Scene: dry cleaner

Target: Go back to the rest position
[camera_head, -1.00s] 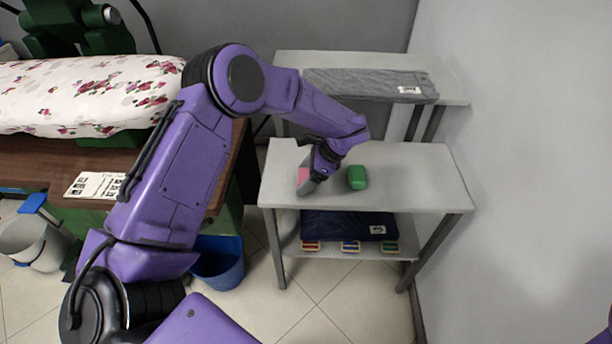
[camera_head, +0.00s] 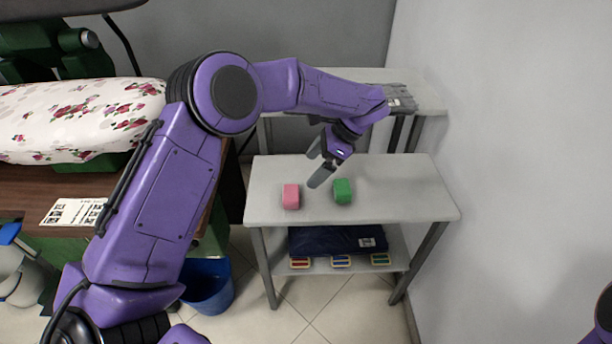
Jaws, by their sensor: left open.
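My left gripper (camera_head: 318,164) is above the grey table (camera_head: 405,190), its two fingers apart with nothing between them. A pink block (camera_head: 291,196) rests on the table just below and left of the fingers, clear of them. A green block (camera_head: 342,191) rests on the table to the right of the pink one, with a gap between them. My left arm reaches across from the left. My right gripper does not show; only a bit of purple and black is at the right edge.
Below the tabletop, a shelf holds dark folded cloth (camera_head: 325,241) and several small coloured items. Grey folded cloth (camera_head: 400,98) lies on the shelf behind, partly hidden. A flowered ironing board (camera_head: 70,118) stands left, a blue bin (camera_head: 207,287) on the floor. A wall closes the right side.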

